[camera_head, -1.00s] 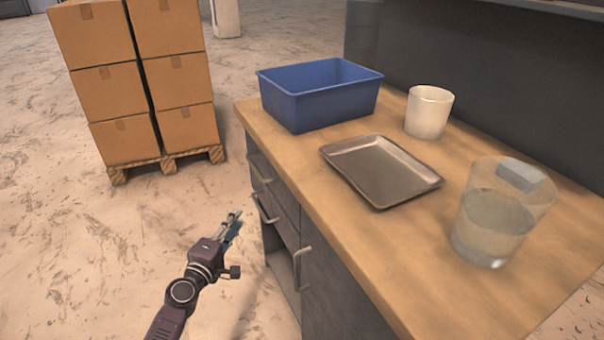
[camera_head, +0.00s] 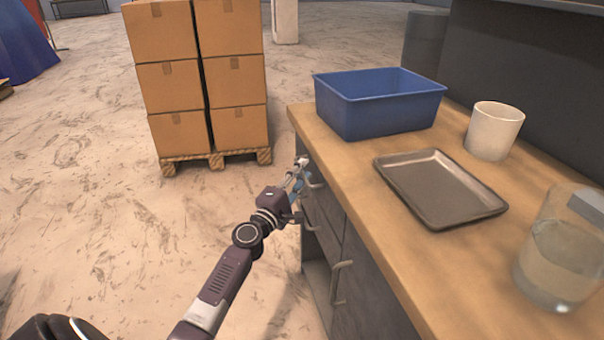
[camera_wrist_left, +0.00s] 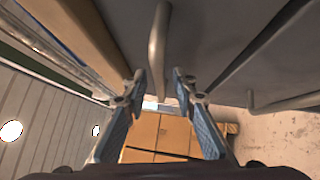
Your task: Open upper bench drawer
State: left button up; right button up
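The wooden-topped bench (camera_head: 372,250) has grey drawers on its front face. The upper drawer's bar handle (camera_head: 316,182) is beside my left gripper (camera_head: 300,172) in the head view, and the drawer looks shut. In the left wrist view, the handle (camera_wrist_left: 158,45) runs between the two spread fingers of my left gripper (camera_wrist_left: 158,82). The fingers are open, with a gap on each side of the bar; I cannot tell whether either touches it. A lower handle (camera_wrist_left: 285,103) shows at the right of the wrist view. My right gripper is out of view.
On the bench top stand a blue bin (camera_head: 378,112), a metal tray (camera_head: 440,190), a white cup (camera_head: 494,130) and a clear container of liquid (camera_head: 562,255). Stacked cartons (camera_head: 200,80) on a pallet (camera_head: 215,160) stand beyond. A door handle (camera_head: 338,282) sticks out nearer. Floor left of the bench is clear.

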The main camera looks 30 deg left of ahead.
pick_arm(q)
grip_shut()
dwell(0.3)
jog(key=shift+f, duration=0.1)
